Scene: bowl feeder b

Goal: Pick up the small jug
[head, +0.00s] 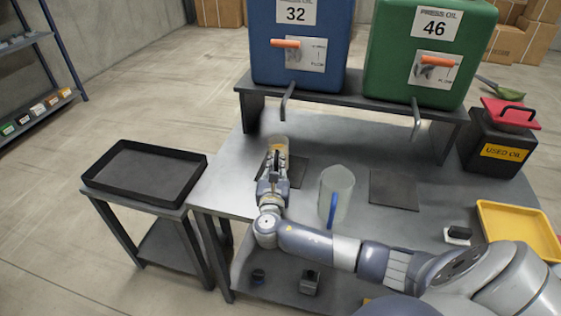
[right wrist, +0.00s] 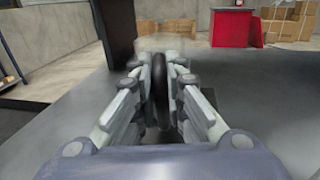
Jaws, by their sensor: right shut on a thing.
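The small jug (head: 278,143) is clear, with a faint amber tint, and stands at or just above the bench below the blue tank's spout. In the right wrist view its clear body (right wrist: 165,42) shows faintly beyond the fingers, and its dark handle (right wrist: 160,85) lies between them. My right gripper (head: 274,160) is shut on that handle; it also shows in the right wrist view (right wrist: 160,88). Whether the jug's base touches the surface is hidden. My left gripper is not in view.
A larger clear jug (head: 340,181) with a blue handle stands right of my gripper. A blue tank (head: 330,70) and a green tank (head: 405,80) stand on a raised shelf behind. A black tray (head: 120,195) is left; a used oil can (head: 490,155) and yellow tray (head: 520,243) are right.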

